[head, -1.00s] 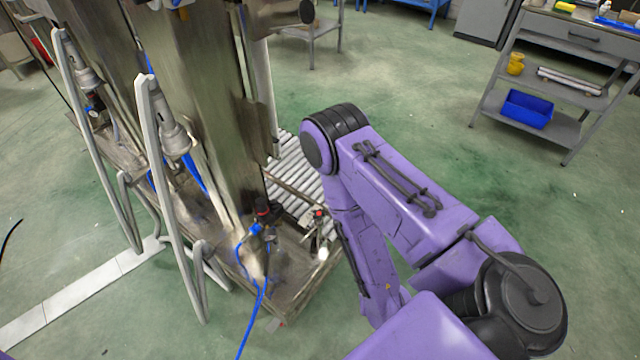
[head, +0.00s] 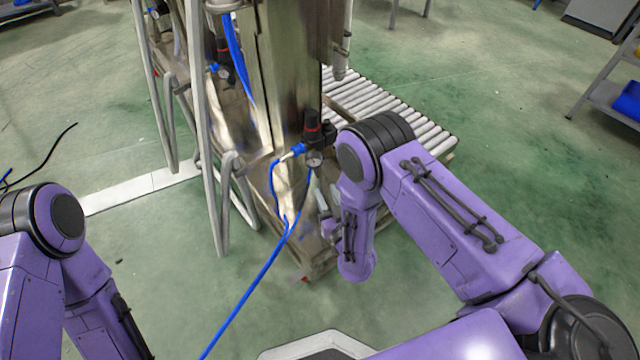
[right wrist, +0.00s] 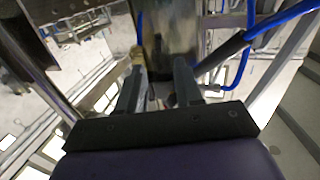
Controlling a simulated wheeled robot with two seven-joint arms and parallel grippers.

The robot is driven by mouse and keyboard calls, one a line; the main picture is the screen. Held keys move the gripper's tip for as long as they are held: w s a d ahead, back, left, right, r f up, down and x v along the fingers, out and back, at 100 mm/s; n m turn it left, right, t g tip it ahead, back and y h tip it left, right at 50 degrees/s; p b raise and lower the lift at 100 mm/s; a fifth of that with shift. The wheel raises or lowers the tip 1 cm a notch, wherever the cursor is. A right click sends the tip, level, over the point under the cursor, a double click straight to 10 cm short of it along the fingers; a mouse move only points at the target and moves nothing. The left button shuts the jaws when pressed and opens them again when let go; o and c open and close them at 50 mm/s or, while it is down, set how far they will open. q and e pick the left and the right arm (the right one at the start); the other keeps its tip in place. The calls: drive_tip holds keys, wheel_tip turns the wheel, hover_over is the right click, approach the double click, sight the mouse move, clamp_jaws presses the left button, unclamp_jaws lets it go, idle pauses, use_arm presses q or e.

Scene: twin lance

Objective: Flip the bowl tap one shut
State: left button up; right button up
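I cannot make out bowl tap one for certain; my right arm covers part of the machine's lower corner in the head view. A small brass-coloured piece (right wrist: 137,56) shows by the left fingertip in the right wrist view, but I cannot tell what it is. My right gripper (right wrist: 158,80) has its two fingers apart, with no object clearly held between them. In the head view the right gripper (head: 326,222) is small and partly hidden, beside the machine's lower front corner. My left gripper is out of view; only my left arm shows.
A pressure regulator (head: 313,130) with a gauge and blue hose (head: 250,290) sits just left of my right arm. Grey bent tubes (head: 207,130) stand left of the steel column (head: 290,80). A roller conveyor (head: 385,105) lies behind. Green floor is open at right.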

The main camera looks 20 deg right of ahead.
sight(319, 177)
drive_tip(key=w+b, duration=0.1)
drive_tip(key=w, duration=0.5)
drive_tip(key=shift+a, duration=0.1)
clamp_jaws()
